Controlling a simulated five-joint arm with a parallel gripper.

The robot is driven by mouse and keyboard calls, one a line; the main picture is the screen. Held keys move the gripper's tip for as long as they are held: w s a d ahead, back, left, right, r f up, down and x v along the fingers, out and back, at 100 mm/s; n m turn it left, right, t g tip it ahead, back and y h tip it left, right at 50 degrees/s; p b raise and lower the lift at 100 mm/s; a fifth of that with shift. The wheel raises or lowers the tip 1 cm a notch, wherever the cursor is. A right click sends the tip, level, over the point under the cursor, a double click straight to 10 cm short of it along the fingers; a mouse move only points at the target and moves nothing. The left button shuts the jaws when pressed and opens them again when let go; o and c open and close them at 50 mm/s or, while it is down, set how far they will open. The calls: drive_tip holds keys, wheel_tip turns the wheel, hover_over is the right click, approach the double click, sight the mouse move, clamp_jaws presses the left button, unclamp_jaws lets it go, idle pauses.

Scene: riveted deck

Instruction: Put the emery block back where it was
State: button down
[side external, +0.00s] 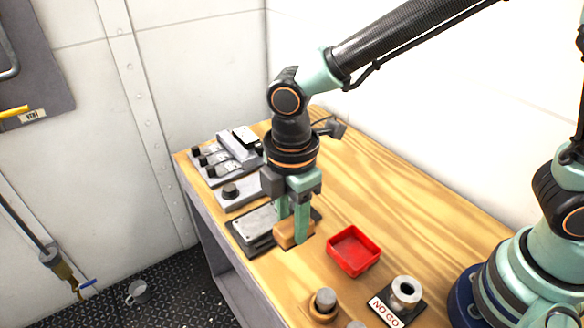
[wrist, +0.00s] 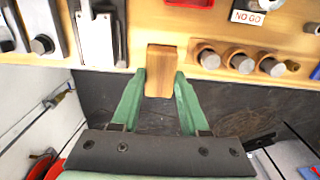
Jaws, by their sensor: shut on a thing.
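The emery block is most likely the tan, wood-coloured block (side external: 289,236) between my fingers. It also shows in the wrist view (wrist: 160,68), upright in the picture and flanked by both green fingers. My gripper (side external: 293,226) points down over the wooden bench and is shut on the block; its fingers (wrist: 160,80) press on two opposite sides. The block is low, at or just above the bench top. I cannot tell whether it touches. A dark patch shows at its right side, either shadow or a marking.
A grey metal plate set (side external: 256,228) lies close left of the block. A red tray (side external: 353,250) stands to the right. A NO GO ring gauge (side external: 407,291) and several round pegs in wooden holders (wrist: 240,61) stand nearer. Grey fixtures with black knobs (side external: 230,190) line the far-left edge.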

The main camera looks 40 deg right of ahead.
wheel_tip(320, 180, down, 11)
drive_tip(key=shift+f, duration=0.1)
idle(0.3)
drive_tip(key=shift+f, duration=0.15)
drive_tip(key=shift+c, duration=2.1)
unclamp_jaws()
